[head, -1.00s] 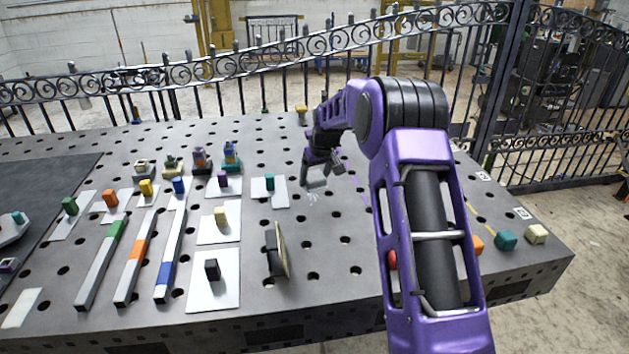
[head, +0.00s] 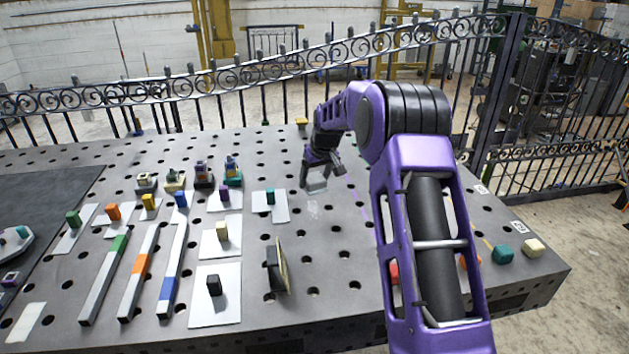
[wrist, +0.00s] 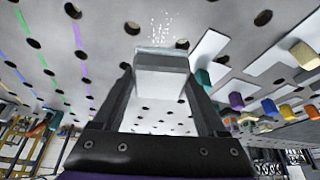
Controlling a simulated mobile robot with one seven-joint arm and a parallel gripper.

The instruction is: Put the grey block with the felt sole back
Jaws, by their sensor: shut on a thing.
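My gripper (head: 318,183) is shut on a grey block (wrist: 160,82) near the back middle of the table. In the wrist view the block sits between the two dark fingers, with a thin paler band along its far edge. I cannot tell whether that band is felt. In the head view the block is small and partly hidden by the fingers, and seems a little above the table. A pale speckled patch (head: 313,209) lies on the table just in front of it; it also shows in the wrist view (wrist: 166,28).
White plates with coloured blocks, such as the teal one (head: 270,196), stand to the left. A dark upright piece with a tan face (head: 280,268) stands in front. Loose blocks (head: 502,254) lie at right. An iron fence (head: 250,82) runs behind the table (head: 345,295).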

